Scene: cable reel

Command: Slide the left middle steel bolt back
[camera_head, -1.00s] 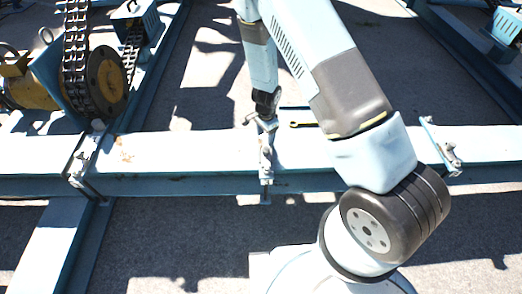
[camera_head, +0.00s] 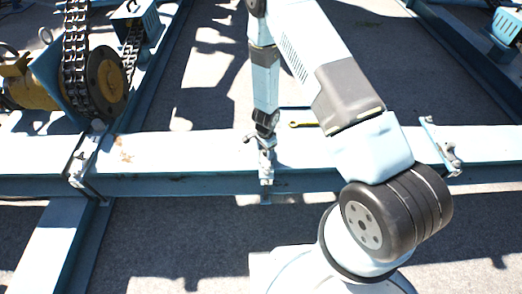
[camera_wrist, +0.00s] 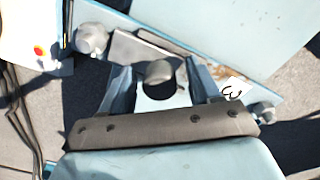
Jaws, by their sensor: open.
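A steel bolt assembly (camera_head: 266,172) sits on the pale blue beam in the middle of the head view, below my arm's end. My gripper (camera_head: 264,143) is right at the top of this assembly. In the wrist view my gripper (camera_wrist: 158,75) is open, with a finger on each side of a round grey knob (camera_wrist: 159,71). The knob is between the fingers, and a gap shows on both sides. Whether the fingers touch it lower down cannot be told. Part of the bolt is hidden by my gripper.
Similar steel fittings sit on the beam at left (camera_head: 82,163) and right (camera_head: 446,156). A chain (camera_head: 76,55) and yellow motor (camera_head: 22,85) stand at upper left.

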